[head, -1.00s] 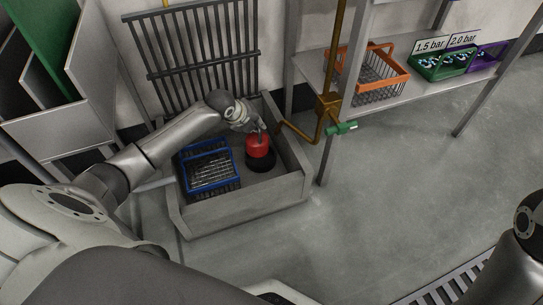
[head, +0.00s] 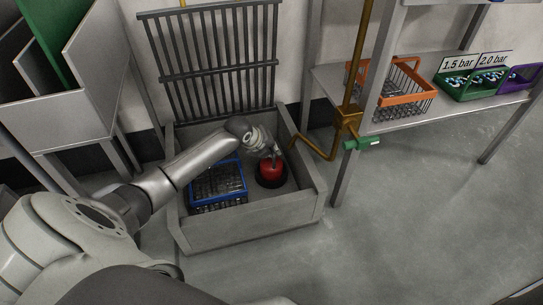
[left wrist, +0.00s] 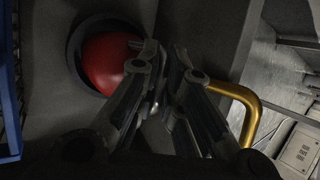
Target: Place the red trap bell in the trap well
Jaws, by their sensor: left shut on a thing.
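The red trap bell (head: 270,171) is in the grey trough at its right side. Its base sits inside the dark round rim of the trap well (head: 260,183). In the left wrist view the red dome (left wrist: 104,62) shows within the dark ring of the well (left wrist: 76,49). My left gripper (head: 274,149) is at the top of the bell, and its fingers (left wrist: 164,52) are close together, shut on the bell. The grip point itself is mostly hidden by the fingers. My right gripper is not in view.
A blue wire basket (head: 217,204) stands in the trough (head: 250,229) left of the bell. A brass pipe (head: 322,151) with a green-handled valve (head: 362,143) is to the right. The shelf holds an orange basket (head: 407,105) and a green crate (head: 470,94).

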